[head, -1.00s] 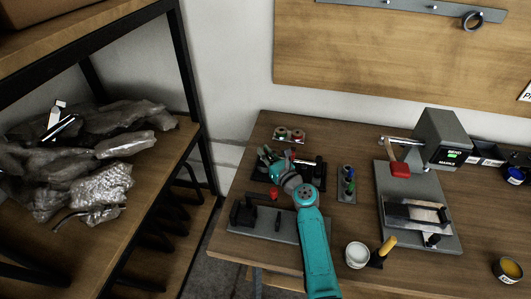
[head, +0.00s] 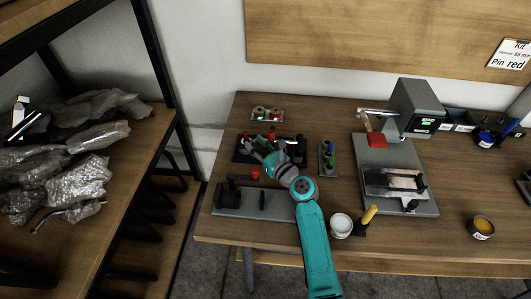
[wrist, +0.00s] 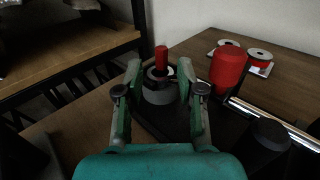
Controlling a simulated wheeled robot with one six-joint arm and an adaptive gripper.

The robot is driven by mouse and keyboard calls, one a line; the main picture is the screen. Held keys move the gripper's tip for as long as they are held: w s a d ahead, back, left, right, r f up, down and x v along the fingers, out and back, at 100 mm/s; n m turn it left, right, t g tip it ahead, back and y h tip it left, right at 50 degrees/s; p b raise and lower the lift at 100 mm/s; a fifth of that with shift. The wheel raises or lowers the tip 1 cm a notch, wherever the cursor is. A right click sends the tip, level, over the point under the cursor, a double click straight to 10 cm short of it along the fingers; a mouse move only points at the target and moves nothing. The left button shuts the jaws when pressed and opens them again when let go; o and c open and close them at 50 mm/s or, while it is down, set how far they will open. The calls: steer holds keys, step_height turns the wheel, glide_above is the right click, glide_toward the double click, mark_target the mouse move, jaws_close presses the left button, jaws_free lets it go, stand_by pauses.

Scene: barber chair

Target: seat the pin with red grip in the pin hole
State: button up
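In the wrist view, a slim red grip (wrist: 161,58) stands upright between the fingers of my gripper (wrist: 160,80), rising from a dark ring on a grey round base. The fingers are spread, with a visible gap on both sides of it. A thicker red cylinder (wrist: 228,66) stands to its right. In the head view, my gripper (head: 262,152) is over the left part of the table, at the black tray (head: 240,154). A small red piece (head: 256,172) shows just below it. I cannot tell which red thing in the head view is the slim grip, and I cannot identify the pin hole.
A grey plate with a dark fixture (head: 228,190) lies in front of the gripper. Spools (head: 267,115) stand behind it, and a small holder (head: 328,158) is to the right. A grey machine (head: 415,108) stands farther right. A wall note (head: 510,54) reads "Pin red".

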steer(key=shift+v, duration=2.6)
steer(key=shift+r, duration=0.1)
